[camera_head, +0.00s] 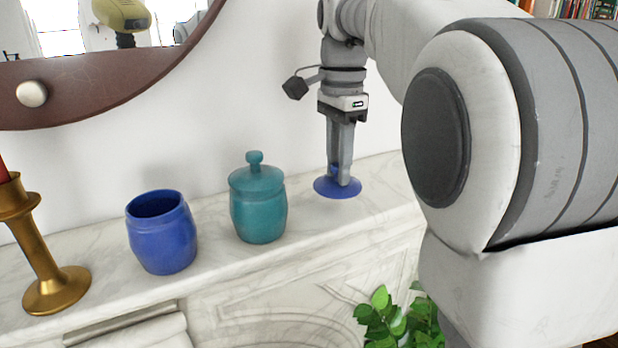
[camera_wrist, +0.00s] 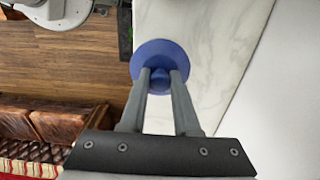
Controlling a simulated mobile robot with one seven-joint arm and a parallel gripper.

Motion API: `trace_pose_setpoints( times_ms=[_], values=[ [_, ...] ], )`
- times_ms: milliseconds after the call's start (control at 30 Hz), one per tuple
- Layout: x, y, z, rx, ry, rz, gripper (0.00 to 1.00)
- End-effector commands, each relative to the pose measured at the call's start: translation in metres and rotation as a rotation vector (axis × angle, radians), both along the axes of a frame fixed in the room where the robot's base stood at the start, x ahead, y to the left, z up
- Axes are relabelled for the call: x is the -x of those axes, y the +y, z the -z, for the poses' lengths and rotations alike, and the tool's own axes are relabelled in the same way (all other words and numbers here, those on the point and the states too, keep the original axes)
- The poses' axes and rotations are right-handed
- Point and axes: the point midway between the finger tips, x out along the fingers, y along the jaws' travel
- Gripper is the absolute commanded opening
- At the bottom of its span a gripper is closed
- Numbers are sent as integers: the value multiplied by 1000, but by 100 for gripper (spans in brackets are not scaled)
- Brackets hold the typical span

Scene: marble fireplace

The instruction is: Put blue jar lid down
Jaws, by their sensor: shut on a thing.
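The blue jar lid (camera_head: 338,188) is at the right part of the white marble mantel (camera_head: 290,270), on or just above it; I cannot tell whether it touches. My gripper (camera_head: 340,178) points down and is shut on the lid's knob. In the wrist view, the lid (camera_wrist: 161,54) shows as a round blue disc beyond the fingertips (camera_wrist: 160,82), over the marble near the shelf's edge. The open blue jar (camera_head: 162,236), without a lid, stands upright further left on the mantel. The knob is mostly hidden between the fingers.
A teal jar (camera_head: 257,205) with its lid on stands between the blue jar and my gripper. A brass candlestick (camera_head: 48,262) with a red candle is at far left. A round wood-framed mirror (camera_head: 95,85) hangs above. A green plant (camera_head: 395,322) is below the mantel's front.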

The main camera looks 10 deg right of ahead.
Motion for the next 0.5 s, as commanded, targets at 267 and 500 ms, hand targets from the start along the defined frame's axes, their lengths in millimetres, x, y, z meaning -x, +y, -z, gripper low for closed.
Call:
trace_pose_setpoints(
  times_ms=[267,500],
  values=[
    [-3,3,30,-1,1,0,0],
    [-3,3,43,0,-3,0,0]
  ],
)
